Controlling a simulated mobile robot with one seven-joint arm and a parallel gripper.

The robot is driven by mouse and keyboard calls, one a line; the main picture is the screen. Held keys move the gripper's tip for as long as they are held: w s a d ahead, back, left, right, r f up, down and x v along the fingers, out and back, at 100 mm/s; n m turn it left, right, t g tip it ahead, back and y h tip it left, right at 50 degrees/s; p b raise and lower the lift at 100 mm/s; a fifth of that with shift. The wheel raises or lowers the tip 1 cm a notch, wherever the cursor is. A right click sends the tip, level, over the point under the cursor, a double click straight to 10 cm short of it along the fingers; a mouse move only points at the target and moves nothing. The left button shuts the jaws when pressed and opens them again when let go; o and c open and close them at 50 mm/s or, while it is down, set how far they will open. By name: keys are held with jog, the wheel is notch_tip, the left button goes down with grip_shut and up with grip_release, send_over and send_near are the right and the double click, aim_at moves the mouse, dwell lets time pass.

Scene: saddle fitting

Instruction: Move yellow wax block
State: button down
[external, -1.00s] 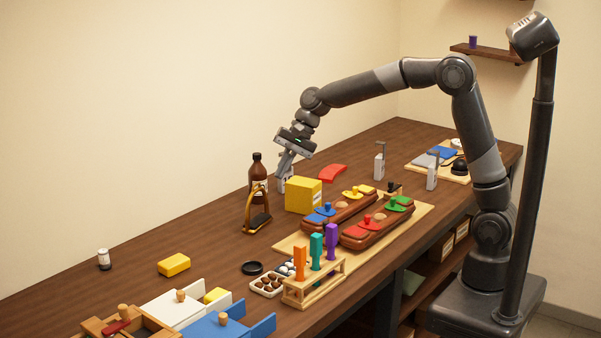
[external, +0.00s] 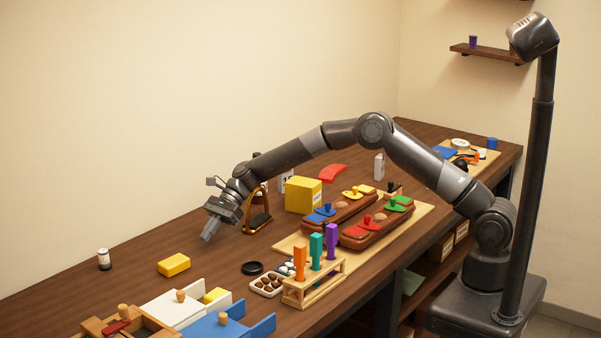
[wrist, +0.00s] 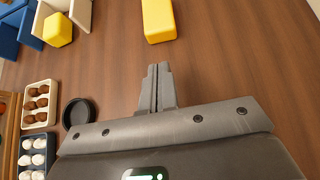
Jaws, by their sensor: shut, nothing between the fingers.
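A yellow block (external: 174,265) lies flat on the wooden bench, at the left of the external view. It also shows at the top of the wrist view (wrist: 158,20), ahead of my fingertips. My gripper (external: 208,232) points down above the bench, right of and behind this block. In the wrist view my two fingers (wrist: 157,75) are together with nothing between them, and a gap of bare wood separates them from the block.
A black round dish (external: 252,268) and a tray of brown balls (external: 268,286) lie right of the block. A stand with a dark pad (external: 258,221) is right of my gripper. A large yellow box (external: 303,195) stands farther back. A small white jar (external: 104,259) is at the far left.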

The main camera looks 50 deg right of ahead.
aim_at(173, 262)
jog(key=a, duration=1.1)
jog(key=shift+a, duration=0.25)
jog(key=shift+a+f, duration=0.2)
jog(key=shift+f, duration=0.15)
jog(key=shift+d+f, duration=0.1)
jog(key=shift+f, duration=0.45)
